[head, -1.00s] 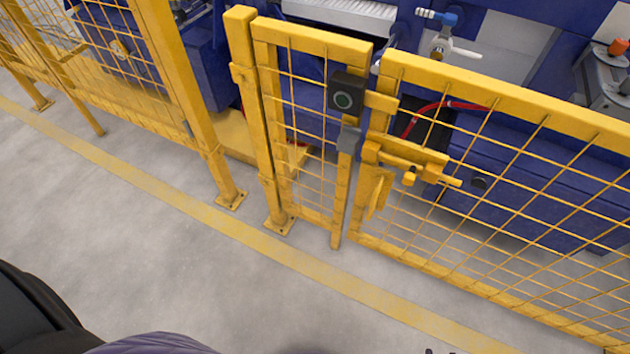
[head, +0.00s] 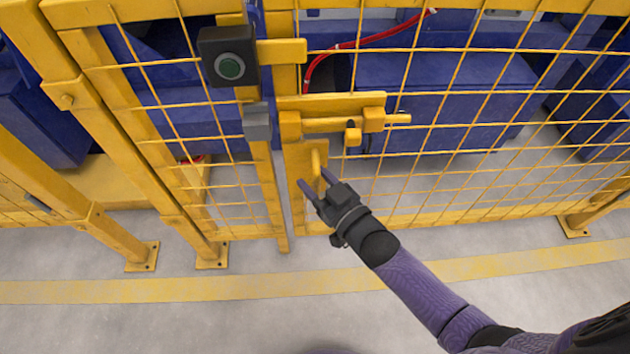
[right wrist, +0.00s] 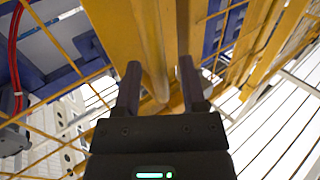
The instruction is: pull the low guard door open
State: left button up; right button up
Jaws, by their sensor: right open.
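The low guard door (head: 470,120) is a yellow mesh panel on the right in the head view. It stands in line with the narrow fixed panel to its left and looks shut. A yellow slide bolt (head: 345,123) sits on its left frame, its rod sticking out to the right. Below it is a yellow upright handle (head: 315,160) on a plate. My right gripper (head: 314,182) is open at the handle's lower part. In the right wrist view a yellow bar, apparently the handle (right wrist: 152,65), lies between my right gripper's (right wrist: 160,85) fingers. Contact is unclear. My left gripper is out of view.
Blue machinery (head: 430,100) and a red hose stand behind the mesh. The floor in front, with its yellow line (head: 180,291), is clear.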

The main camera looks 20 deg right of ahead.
jog(key=shift+c, duration=0.3)
grip_shut()
dwell(1.0)
